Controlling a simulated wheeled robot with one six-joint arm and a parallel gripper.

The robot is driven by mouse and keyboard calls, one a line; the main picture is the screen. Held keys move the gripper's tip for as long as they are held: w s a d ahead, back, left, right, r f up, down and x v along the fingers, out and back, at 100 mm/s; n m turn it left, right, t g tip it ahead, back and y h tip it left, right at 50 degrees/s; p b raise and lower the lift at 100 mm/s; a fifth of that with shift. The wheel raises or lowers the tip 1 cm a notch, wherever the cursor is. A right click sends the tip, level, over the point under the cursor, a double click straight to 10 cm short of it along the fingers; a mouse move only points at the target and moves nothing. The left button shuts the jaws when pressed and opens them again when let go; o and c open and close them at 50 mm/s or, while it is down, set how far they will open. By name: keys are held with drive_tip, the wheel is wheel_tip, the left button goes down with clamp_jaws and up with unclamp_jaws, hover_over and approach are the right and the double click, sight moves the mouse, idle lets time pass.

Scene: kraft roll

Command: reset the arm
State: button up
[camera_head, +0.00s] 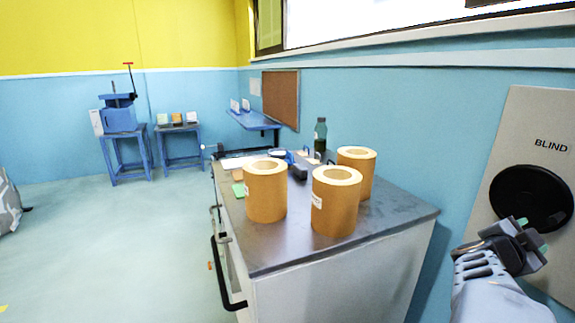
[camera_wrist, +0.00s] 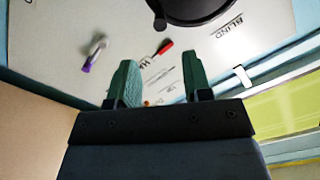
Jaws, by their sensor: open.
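My gripper (camera_head: 531,236) is at the lower right of the head view, in front of the wall panel with the black round knob. In the wrist view my gripper (camera_wrist: 160,72) shows its two green fingers apart, with nothing between them. The pale panel fills the view beyond the fingers. I cannot tell whether a finger touches it. My arm is raised to the right of the grey-topped cabinet.
The cabinet (camera_head: 390,222) carries three kraft rolls (camera_head: 335,205), a dark bottle (camera_head: 320,135) and small items. The black knob (camera_head: 530,197) sits on the panel marked BLIND (camera_head: 515,125). Blue stands (camera_head: 128,155) are far left. The floor (camera_head: 120,240) left is mostly clear.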

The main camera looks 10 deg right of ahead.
drive_tip(key=w+a+f+n+t+y+p, duration=0.1)
drive_tip(key=w+a+f+n+t+y, duration=0.1)
drive_tip(key=w+a+f+n+y, duration=0.3)
drive_tip(key=w+a+f+n+t+y+p, duration=0.1)
drive_tip(key=w+a+f+n+y, duration=0.15)
drive_tip(key=a, duration=0.35)
drive_tip(key=w+a+f+n+t+y+p, duration=0.1)
drive_tip(key=w+a+f+n+t+y, duration=0.15)
drive_tip(key=a+y, duration=0.3)
drive_tip(key=s+a+r+n+g+y+p, duration=0.1)
drive_tip(key=a+n, duration=0.5)
drive_tip(key=a, duration=0.6)
drive_tip(key=s+a+r+n+g+y+p, duration=0.2)
drive_tip(key=a+n+p, duration=0.4)
drive_tip(key=a, duration=0.6)
drive_tip(key=shift+s+a+n+g+y, duration=0.3)
drive_tip(key=shift+s+n+g+y, duration=0.2)
drive_tip(key=shift+s+g+y, duration=0.55)
drive_tip(key=shift+s+f+h, duration=0.1)
drive_tip(key=shift+s+h, duration=0.05)
drive_tip(key=shift+h, duration=0.1)
